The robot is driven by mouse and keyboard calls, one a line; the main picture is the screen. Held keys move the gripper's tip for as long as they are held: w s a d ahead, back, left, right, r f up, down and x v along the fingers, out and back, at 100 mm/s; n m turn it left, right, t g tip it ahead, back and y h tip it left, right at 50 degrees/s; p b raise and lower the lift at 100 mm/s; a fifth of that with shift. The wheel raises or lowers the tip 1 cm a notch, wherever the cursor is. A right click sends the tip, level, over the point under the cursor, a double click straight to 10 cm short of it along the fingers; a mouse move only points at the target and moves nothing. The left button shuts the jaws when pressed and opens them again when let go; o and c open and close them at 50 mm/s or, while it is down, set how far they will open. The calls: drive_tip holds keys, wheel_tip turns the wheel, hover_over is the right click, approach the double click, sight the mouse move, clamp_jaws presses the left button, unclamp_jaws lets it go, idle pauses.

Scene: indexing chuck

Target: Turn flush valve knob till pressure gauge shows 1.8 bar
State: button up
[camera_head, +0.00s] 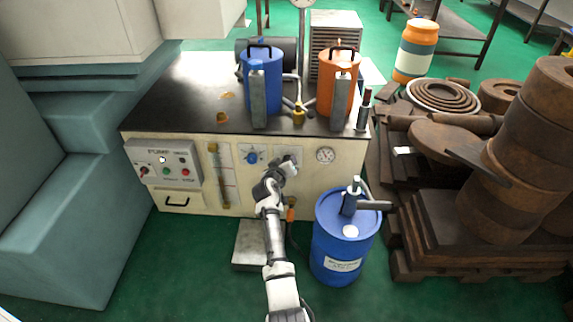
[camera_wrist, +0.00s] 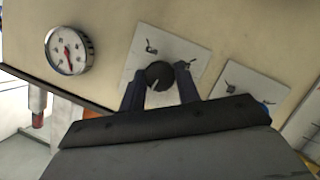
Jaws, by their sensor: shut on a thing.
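A black round knob (camera_wrist: 159,75) sits on a light square plate on the cream pump panel; no label on it is readable. My gripper (camera_wrist: 161,81) has its two dark fingers on either side of this knob and is shut on it. In the head view my gripper (camera_head: 287,167) largely covers the knob. The round pressure gauge (camera_head: 325,155) is on the panel just right of my gripper. In the wrist view the gauge (camera_wrist: 68,51) is at upper left, with a red needle pointing down and slightly right in the picture. Its numbers are too small to read.
A blue knob (camera_head: 252,156) on its own plate is left of my gripper. A control box (camera_head: 163,162) with buttons is farther left. A blue drum (camera_head: 340,240) stands close right of my arm. Rusty metal parts (camera_head: 520,160) are stacked at the right.

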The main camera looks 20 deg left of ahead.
drive_tip(key=o, duration=1)
drive_tip(key=shift+c, duration=0.2)
drive_tip(key=shift+s, duration=0.1)
